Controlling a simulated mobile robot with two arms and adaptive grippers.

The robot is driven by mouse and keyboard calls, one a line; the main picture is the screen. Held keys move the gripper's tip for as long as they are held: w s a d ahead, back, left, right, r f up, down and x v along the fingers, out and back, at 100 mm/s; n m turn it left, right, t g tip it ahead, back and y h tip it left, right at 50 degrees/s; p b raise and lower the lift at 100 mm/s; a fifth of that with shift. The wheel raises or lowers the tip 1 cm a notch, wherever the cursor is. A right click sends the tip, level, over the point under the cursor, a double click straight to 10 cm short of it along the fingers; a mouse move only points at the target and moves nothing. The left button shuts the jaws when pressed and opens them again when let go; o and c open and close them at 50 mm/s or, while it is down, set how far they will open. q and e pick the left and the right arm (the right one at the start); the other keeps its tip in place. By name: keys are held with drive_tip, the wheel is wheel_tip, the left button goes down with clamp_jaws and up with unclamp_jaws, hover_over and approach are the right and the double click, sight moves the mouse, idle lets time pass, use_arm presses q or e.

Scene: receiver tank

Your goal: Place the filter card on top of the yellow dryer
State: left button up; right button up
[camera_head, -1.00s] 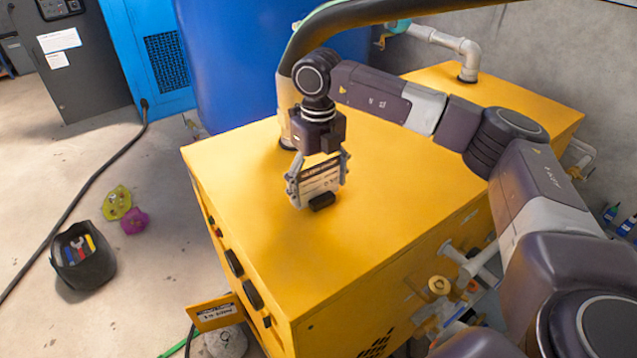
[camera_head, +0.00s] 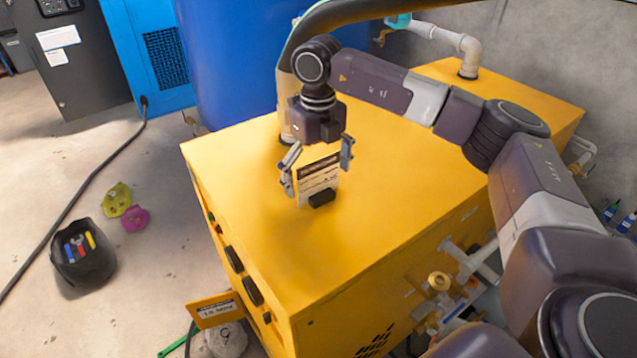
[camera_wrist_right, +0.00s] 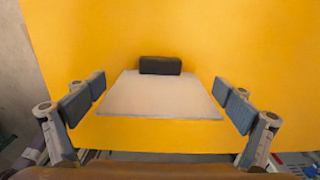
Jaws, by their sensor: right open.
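The filter card (camera_head: 316,180) is a white printed card with a dark header. It stands upright on top of the yellow dryer (camera_head: 390,190), against a small black block (camera_head: 321,198). In the right wrist view the card (camera_wrist_right: 160,95) lies between the fingers, with the black block (camera_wrist_right: 160,65) at its far edge. My right gripper (camera_head: 317,168) is open around the card, with a gap on each side in the wrist view (camera_wrist_right: 160,110). My left gripper is not in view.
The dryer top around the card is clear.

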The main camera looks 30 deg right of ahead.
sight(319, 191)
wheel_tip(319, 191, up, 11)
drive_tip(key=b, duration=0.2)
drive_tip(key=shift+f, duration=0.15)
idle(0.4)
